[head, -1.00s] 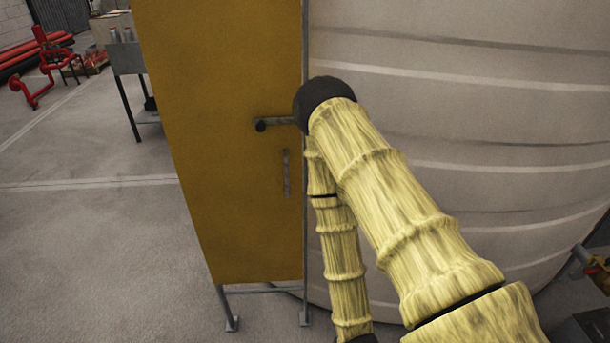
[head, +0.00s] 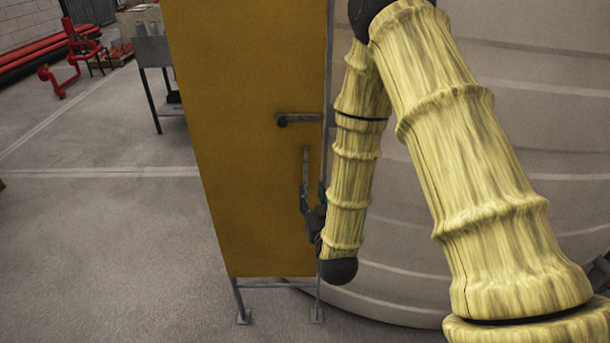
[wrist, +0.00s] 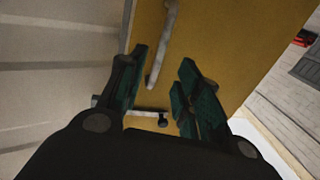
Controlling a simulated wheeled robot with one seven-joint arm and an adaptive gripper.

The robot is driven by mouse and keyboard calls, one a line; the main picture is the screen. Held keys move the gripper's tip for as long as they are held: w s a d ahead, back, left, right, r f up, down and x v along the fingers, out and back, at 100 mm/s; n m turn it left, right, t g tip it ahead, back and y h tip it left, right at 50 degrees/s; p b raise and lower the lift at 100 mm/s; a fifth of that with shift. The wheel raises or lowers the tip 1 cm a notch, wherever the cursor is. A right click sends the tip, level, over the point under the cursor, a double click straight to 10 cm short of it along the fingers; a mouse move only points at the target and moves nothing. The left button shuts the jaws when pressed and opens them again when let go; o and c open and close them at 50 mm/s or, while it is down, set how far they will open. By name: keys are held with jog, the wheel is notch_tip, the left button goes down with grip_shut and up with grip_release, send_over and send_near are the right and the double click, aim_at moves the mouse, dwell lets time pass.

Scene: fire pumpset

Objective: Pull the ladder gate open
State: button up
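The ladder gate is a tall yellow panel (head: 245,180) on grey legs; it fills much of the wrist view (wrist: 225,45). A grey lever (head: 297,119) with a dark knob sits near its right edge, above a slim upright pull handle (head: 306,163). My gripper (head: 313,192) is low on the gate's right side, by the handle's lower end. In the wrist view, my gripper (wrist: 163,57) is open, with the handle (wrist: 166,40) showing between its dark green fingers. Contact with the handle cannot be told. The lever (wrist: 145,112) shows partly behind the fingers.
A large pale ribbed tank (head: 480,150) stands right behind the gate and my arm. A grey table (head: 152,52) and red pipework (head: 75,50) are at the back left. The floor (head: 100,240) left of the gate is clear.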

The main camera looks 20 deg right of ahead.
aim_at(306, 177)
jog(key=w+p, duration=0.1)
jog(key=w, duration=0.2)
jog(key=w+p, duration=0.1)
jog(key=w, duration=0.5)
jog(key=shift+w+d+p, duration=0.1)
jog(key=shift+d+p, duration=0.3)
grip_shut()
